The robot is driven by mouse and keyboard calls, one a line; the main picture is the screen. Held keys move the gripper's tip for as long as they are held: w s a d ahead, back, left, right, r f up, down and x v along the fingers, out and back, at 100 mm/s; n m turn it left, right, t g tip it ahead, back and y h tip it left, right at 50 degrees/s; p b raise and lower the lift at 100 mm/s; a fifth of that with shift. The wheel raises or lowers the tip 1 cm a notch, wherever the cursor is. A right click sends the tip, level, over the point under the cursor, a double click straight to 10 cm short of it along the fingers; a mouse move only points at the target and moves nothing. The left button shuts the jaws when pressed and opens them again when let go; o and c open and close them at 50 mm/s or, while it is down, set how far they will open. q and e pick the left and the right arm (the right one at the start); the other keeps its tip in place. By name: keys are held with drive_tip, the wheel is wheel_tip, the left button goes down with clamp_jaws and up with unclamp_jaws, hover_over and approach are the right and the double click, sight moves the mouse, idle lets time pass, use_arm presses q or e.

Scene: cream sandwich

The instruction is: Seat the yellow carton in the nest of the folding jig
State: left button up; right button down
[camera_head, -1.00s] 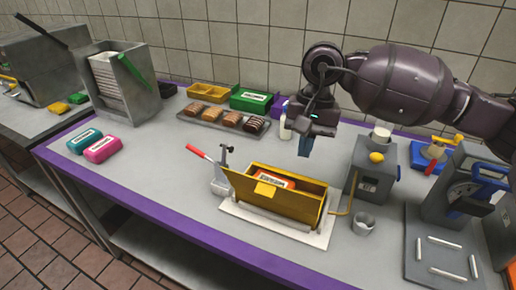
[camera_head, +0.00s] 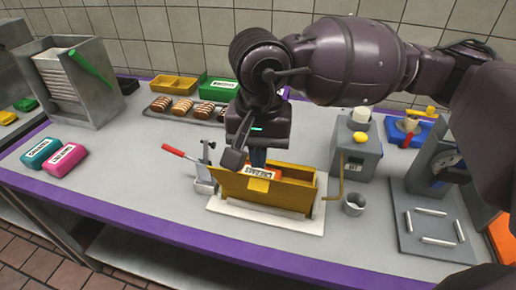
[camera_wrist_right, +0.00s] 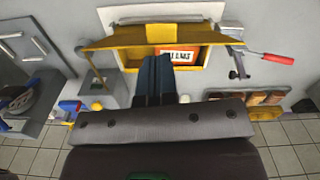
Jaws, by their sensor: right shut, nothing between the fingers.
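The yellow carton (camera_head: 238,187) stands open-topped on the white base plate of the folding jig (camera_head: 228,208). An orange package with a white label (camera_head: 262,172) lies inside it. The carton also shows in the right wrist view (camera_wrist_right: 105,43), with the package in it (camera_wrist_right: 178,54). A clamp with a red handle (camera_head: 178,152) stands at the carton's left. My right gripper (camera_head: 258,158) is shut and empty, pointing down at the carton's rear side; its fingers (camera_wrist_right: 157,65) overlap the carton's edge in the wrist view. Contact cannot be told. The nest is mostly hidden. My left gripper is not in view.
A grey block with a yellow knob (camera_head: 360,160) and a small metal cup (camera_head: 354,205) stand right of the jig. A tray of eclairs (camera_head: 160,104) lies behind left. Teal (camera_head: 42,152) and pink (camera_head: 66,160) packs lie far left.

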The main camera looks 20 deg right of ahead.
sight(259, 186)
drive_tip(key=shift+f, duration=0.6)
drive_tip(key=shift+f+b, duration=0.85)
drive_tip(key=shift+f, duration=1.05)
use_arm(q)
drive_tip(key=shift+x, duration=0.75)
use_arm(e)
drive_tip(key=shift+r, duration=0.1)
drive_tip(key=shift+r+p, duration=0.4)
drive_tip(key=shift+r, duration=1.1)
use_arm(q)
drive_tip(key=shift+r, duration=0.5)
